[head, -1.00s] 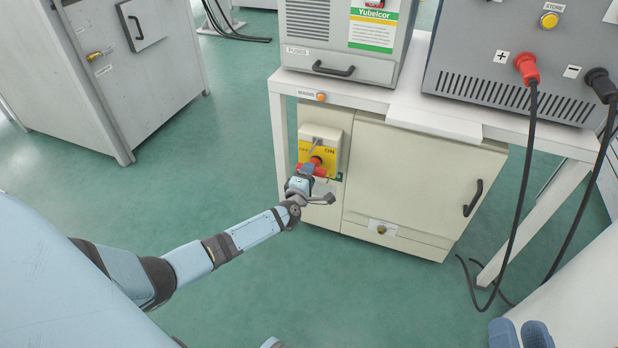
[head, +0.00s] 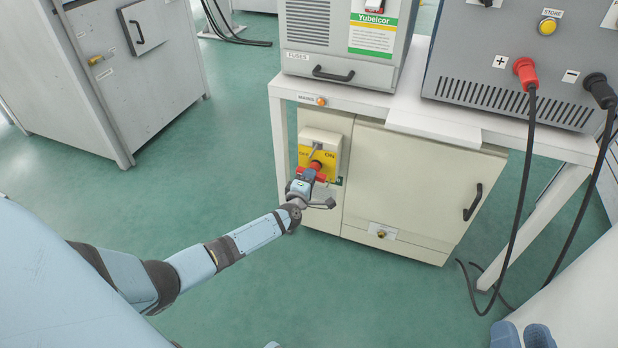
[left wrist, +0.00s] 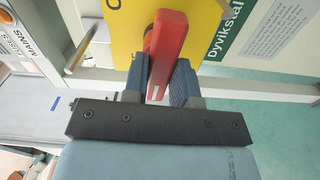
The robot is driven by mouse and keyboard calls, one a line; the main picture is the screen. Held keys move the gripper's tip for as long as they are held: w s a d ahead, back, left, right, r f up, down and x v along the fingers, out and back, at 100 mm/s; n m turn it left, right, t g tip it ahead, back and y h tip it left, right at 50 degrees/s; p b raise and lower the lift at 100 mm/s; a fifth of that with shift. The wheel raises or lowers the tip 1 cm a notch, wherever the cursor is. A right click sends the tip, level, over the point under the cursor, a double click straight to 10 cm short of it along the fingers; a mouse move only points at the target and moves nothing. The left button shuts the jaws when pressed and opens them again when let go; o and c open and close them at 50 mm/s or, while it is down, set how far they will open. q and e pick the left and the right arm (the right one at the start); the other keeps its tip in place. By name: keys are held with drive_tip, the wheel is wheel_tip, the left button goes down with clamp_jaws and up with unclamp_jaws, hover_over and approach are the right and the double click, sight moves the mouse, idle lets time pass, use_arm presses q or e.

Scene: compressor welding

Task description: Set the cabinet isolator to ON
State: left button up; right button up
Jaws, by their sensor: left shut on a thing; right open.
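The cabinet isolator has a yellow plate (head: 326,158) marked ON at its upper right, in a pale housing on the cream cabinet's left panel. Its red handle (left wrist: 166,45) stands out from the plate and is slightly tilted in the left wrist view. My left gripper (left wrist: 158,84) is shut on this handle, one finger on each side. In the head view my left gripper (head: 306,182) partly covers the handle and the lower plate. My right gripper (head: 520,336) is open and empty at the bottom right edge, partly cut off.
The cream cabinet (head: 415,180) stands under a white table (head: 440,122). A grey cabinet (head: 110,90) stands at the left. Green floor is clear between them.

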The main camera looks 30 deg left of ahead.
use_arm(q)
drive_tip(key=m+p, duration=0.6)
drive_tip(key=m, duration=1.1)
drive_tip(key=shift+p, duration=0.4)
use_arm(e)
drive_tip(key=d+f+g+h, duration=0.2)
drive_tip(key=d+f+h, duration=0.1)
drive_tip(key=f, duration=0.2)
drive_tip(key=shift+s+d+g+h, duration=0.3)
drive_tip(key=shift+g+h, duration=0.1)
drive_tip(key=shift+s+f+m, duration=0.2)
drive_tip(key=shift+f+m, duration=0.1)
drive_tip(key=shift+a, duration=0.1)
use_arm(q)
drive_tip(key=o, duration=0.9)
use_arm(e)
drive_tip(key=shift+w+r, duration=0.1)
drive_tip(key=shift+w+r, duration=0.1)
